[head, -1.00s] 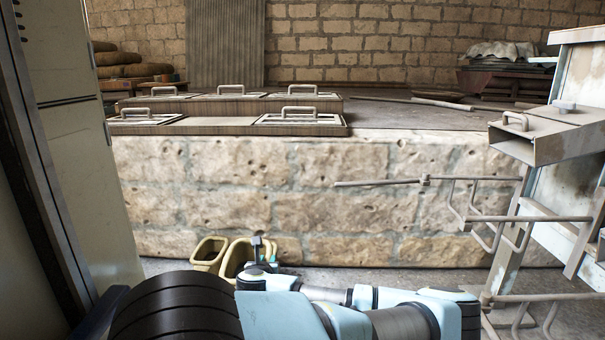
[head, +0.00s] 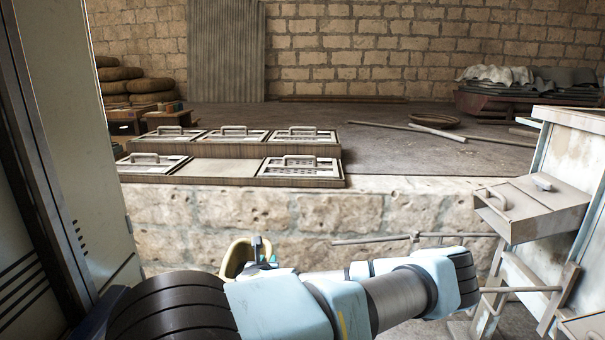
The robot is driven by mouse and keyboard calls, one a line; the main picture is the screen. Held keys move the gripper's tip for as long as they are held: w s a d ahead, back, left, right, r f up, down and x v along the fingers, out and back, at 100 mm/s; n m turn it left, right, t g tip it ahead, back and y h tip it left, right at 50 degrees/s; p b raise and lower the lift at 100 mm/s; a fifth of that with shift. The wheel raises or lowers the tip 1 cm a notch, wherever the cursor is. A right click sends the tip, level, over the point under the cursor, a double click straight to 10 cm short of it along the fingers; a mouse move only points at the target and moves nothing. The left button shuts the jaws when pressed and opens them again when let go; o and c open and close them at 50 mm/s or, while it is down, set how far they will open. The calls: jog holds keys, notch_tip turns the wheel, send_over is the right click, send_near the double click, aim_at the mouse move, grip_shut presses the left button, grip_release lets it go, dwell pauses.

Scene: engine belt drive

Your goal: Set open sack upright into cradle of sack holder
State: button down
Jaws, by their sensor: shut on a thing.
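An open sack (head: 234,258) with a yellowish rim and a dark mouth shows just above my arm, low and left of centre. It looks roughly upright; its lower part is hidden behind my arm. My gripper (head: 257,250) is at the right side of its rim, shut on it. The fingertips are small and partly covered. A thin pale rail (head: 415,239) of what looks like the sack holder runs in front of the stone wall, to the right of the sack. My arm hides the cradles below it.
A stone ledge (head: 400,207) carries panels with handles (head: 300,165). A tall cabinet (head: 70,150) stands close on the left. On the right, a box with a handle (head: 530,205) juts from a metal cabinet (head: 575,165). My arm covers much of the lower middle.

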notch_tip(320, 180, up, 6)
jog(key=p, duration=0.3)
jog(key=shift+f+p, duration=0.2)
jog(key=shift+p, duration=0.15)
jog(key=s+f, duration=0.3)
jog(key=s, duration=0.6)
jog(key=shift+s+f, duration=0.2)
jog(key=shift+f, duration=0.05)
